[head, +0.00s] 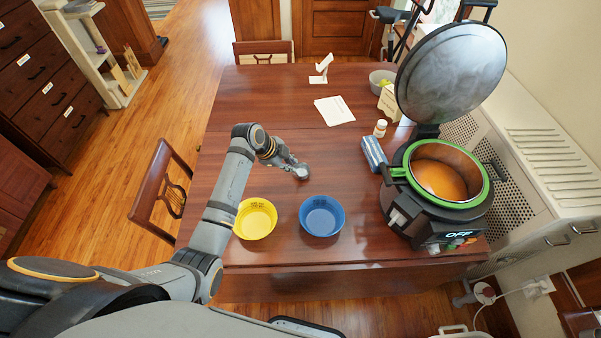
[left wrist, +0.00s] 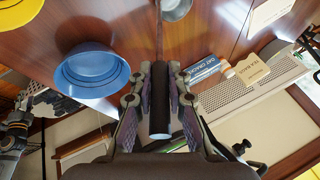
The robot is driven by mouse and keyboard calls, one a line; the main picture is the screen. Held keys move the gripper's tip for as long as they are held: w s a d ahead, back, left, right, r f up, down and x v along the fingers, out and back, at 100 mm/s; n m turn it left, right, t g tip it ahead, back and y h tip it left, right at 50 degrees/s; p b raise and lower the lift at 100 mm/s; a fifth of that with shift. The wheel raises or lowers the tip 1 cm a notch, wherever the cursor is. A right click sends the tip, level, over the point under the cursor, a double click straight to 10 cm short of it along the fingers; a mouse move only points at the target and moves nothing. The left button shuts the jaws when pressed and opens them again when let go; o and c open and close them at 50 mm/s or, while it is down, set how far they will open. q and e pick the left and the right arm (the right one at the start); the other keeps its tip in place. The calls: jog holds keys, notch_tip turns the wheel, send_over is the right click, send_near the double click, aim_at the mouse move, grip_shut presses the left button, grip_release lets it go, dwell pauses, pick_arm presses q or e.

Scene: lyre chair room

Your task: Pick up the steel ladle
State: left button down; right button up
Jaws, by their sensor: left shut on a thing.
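My left gripper (head: 290,162) is over the middle of the table, behind the blue bowl. In the left wrist view its fingers (left wrist: 159,82) are closed on both sides of the black handle of the steel ladle (left wrist: 160,112). The ladle's thin shaft runs away from the fingers to a round steel bowl (left wrist: 176,8) at the top edge of that view. In the head view the small grey ladle bowl (head: 303,172) shows just past the fingertips. I cannot tell whether it touches the table.
A yellow bowl (head: 256,218) and a blue bowl (head: 321,216) stand near the front edge. A paper sheet (head: 334,111) lies behind. The table's left side is clear.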

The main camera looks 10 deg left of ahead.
dwell(0.3)
pick_arm(q)
jog(key=shift+r, duration=0.25)
notch_tip(320, 180, up, 3)
jog(key=shift+f+b, duration=0.15)
jog(key=shift+b, duration=0.95)
jog(key=s+d+r+b, duration=0.1)
jog(key=s+r+b, duration=0.2)
jog(key=s+r, duration=0.7)
jog(key=s, duration=0.4)
jog(key=shift+f, duration=0.1)
